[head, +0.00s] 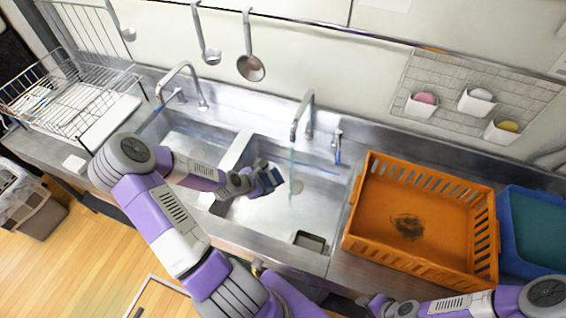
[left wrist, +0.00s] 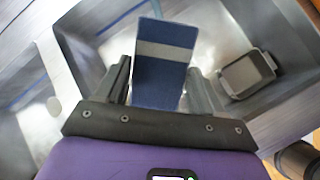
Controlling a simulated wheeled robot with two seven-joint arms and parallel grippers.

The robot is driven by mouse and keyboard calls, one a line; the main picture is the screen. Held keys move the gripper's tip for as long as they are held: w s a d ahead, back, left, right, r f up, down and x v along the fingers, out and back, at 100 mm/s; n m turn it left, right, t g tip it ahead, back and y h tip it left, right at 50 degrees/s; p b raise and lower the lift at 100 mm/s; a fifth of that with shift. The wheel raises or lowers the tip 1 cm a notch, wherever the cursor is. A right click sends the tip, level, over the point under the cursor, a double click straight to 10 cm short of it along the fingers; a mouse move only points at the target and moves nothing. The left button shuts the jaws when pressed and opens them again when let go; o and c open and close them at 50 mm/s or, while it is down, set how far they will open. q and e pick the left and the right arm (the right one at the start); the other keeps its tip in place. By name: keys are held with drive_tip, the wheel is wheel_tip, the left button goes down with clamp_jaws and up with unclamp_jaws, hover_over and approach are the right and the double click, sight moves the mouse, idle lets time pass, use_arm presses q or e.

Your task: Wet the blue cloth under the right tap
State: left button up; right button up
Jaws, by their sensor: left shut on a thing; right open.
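My left gripper (head: 262,180) is over the right sink basin (head: 255,213), shut on the blue cloth (left wrist: 164,62). In the left wrist view the cloth is a flat blue piece with a grey band, upright between the fingers (left wrist: 160,88). In the head view the cloth (head: 271,178) shows as a small dark blue patch. The right tap (head: 303,108) stands behind this basin with a pale bluish stream (head: 292,165) below its spout. The cloth is left of the stream, apparently apart from it. My right gripper (head: 372,304) is open at the lower edge, away from the sink.
The left tap (head: 178,80) stands over the left basin (head: 185,134). An orange crate (head: 372,164) is right of the sink, with a blue bin (head: 505,218) beyond. A small dark tray (head: 310,241) sits at the right basin's front; a wire rack (head: 58,70) stands far left.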

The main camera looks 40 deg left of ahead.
use_arm(q)
drive_tip(key=shift+s+f+p+v, duration=0.1)
drive_tip(key=shift+s+p+v, duration=0.05)
drive_tip(key=shift+p+v, duration=0.9)
drive_tip(key=shift+s+f+p+v, duration=0.1)
drive_tip(key=shift+f+p+v, duration=0.05)
drive_tip(key=shift+p+v, duration=0.85)
drive_tip(key=shift+d, duration=0.2)
